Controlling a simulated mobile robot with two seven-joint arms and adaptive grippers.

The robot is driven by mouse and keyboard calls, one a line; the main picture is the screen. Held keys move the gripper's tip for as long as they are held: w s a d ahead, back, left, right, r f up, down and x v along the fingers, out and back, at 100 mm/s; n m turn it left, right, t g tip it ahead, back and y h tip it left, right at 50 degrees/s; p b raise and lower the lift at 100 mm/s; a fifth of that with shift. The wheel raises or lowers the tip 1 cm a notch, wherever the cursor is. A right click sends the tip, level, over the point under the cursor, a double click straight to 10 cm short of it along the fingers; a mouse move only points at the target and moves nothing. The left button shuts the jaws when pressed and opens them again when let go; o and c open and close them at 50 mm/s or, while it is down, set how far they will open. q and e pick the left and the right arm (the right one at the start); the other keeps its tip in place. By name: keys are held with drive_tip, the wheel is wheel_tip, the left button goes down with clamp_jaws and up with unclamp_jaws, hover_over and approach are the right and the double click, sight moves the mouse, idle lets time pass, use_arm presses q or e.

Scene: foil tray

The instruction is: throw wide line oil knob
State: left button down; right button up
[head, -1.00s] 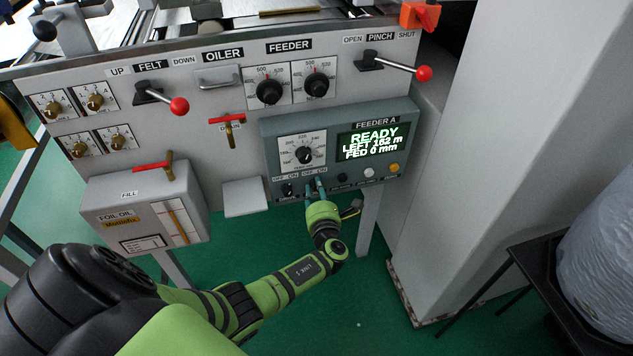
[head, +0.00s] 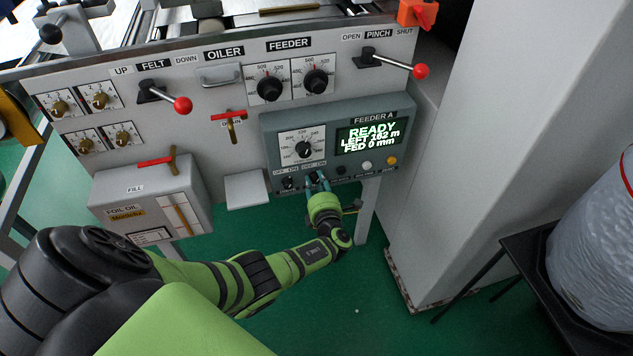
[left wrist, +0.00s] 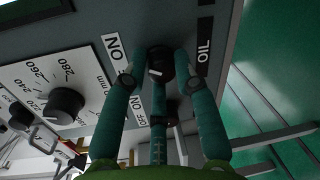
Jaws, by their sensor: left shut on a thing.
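The oil knob (left wrist: 158,62) is a dark round knob on the grey feeder panel, beside a black label reading OIL (left wrist: 204,48). A white OFF/ON label (left wrist: 114,48) runs along its other side. A short white mark shows on the knob; I cannot tell which word it points to. My left gripper (left wrist: 157,78) has its teal fingers closed around the knob. In the head view the left gripper (head: 318,184) is at the lower edge of the feeder panel (head: 270,145) and mostly hides the knob. My right gripper is in neither view.
A similar dark switch (head: 288,183) sits just left of the gripper. A dial (head: 303,149), white button (head: 367,165) and orange button (head: 392,160) are on the same panel. The display (head: 369,138) reads READY. A grey pillar (head: 450,170) stands right; green floor is open below.

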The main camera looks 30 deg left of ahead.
use_arm(q)
drive_tip(key=shift+w+r, duration=0.15)
drive_tip(key=shift+r, duration=0.05)
drive_tip(key=c, duration=1.1)
unclamp_jaws()
drive_tip(key=shift+o, duration=0.7)
drive_tip(key=shift+f, duration=0.15)
drive_tip(key=shift+v, duration=0.8)
drive_tip(key=v, duration=1)
drive_tip(key=shift+s+d, duration=0.15)
drive_tip(key=shift+s, duration=0.1)
